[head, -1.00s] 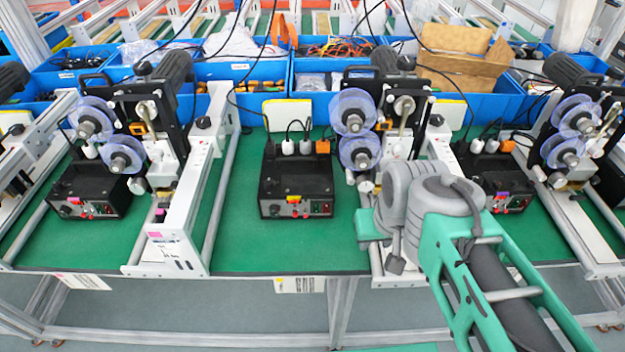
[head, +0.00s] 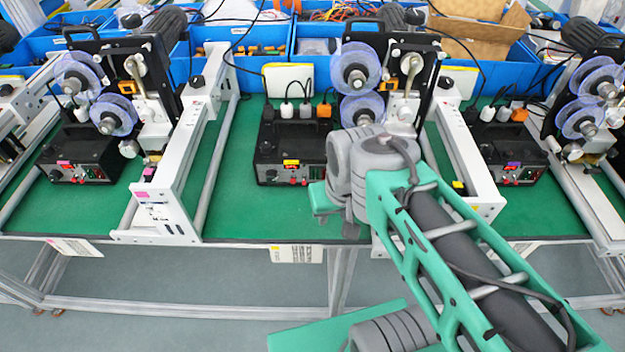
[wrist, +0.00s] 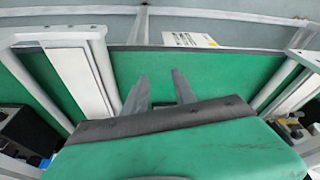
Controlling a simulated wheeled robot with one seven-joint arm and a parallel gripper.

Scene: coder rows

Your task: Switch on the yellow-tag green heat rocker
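The black heat box with the yellow tag (head: 291,162) stands on the green mat near the middle of the head view. Its front panel carries small red controls and a green rocker near the right end. The rocker is too small to tell its position. My arm's grey wrist joint is just right of the box. My gripper (wrist: 160,75) shows in the wrist view with two grey fingers apart and nothing between them, above bare green mat near the table's front edge.
Similar black boxes stand at left with a pink tag (head: 64,162) and at right with a purple tag (head: 513,164). White-railed coder frames (head: 165,200) with clear reels flank the middle box. Blue bins (head: 262,68) line the back. Bare mat (head: 235,215) lies before the box.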

